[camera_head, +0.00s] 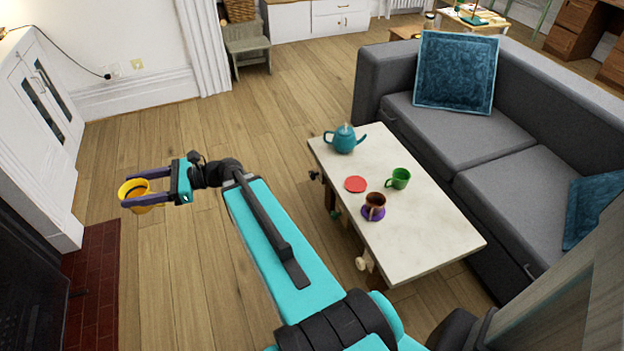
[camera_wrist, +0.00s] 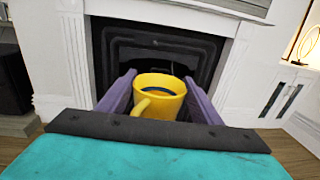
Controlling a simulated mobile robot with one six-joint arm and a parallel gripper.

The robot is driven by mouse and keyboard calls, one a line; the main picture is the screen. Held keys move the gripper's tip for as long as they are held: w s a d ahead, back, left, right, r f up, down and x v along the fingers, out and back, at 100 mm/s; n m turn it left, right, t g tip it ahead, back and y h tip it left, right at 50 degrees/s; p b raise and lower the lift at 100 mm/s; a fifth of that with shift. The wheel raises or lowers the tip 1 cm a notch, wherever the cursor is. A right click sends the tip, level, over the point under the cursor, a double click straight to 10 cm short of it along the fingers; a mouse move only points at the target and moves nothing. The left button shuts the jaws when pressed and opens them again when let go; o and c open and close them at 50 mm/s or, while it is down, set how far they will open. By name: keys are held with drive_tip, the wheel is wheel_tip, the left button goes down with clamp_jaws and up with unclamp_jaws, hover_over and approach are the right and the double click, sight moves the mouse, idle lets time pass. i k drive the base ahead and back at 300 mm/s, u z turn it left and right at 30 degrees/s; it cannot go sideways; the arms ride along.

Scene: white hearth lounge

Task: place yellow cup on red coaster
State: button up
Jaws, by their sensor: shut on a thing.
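The yellow cup (camera_head: 141,203) is held in my gripper (camera_head: 146,188) at the left of the head view, out over the wooden floor. In the wrist view the yellow cup (camera_wrist: 158,97) is upright between the two purple fingers, with its handle toward the camera and something dark inside. My gripper (camera_wrist: 160,100) is shut on it. The red coaster (camera_head: 355,184) lies flat and bare on the white coffee table (camera_head: 425,235), well to the right of my gripper.
On the table, a teal teapot (camera_head: 345,139) stands behind the red coaster. A green cup (camera_head: 398,179) is to its right, and a brown cup (camera_head: 375,204) on a purple coaster (camera_head: 372,214) in front. A grey sofa (camera_head: 455,135) borders the table. A fireplace (camera_wrist: 160,52) faces the wrist camera.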

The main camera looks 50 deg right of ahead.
sight(352, 182)
drive_tip(key=z, duration=0.95)
drive_tip(key=i, duration=3.55)
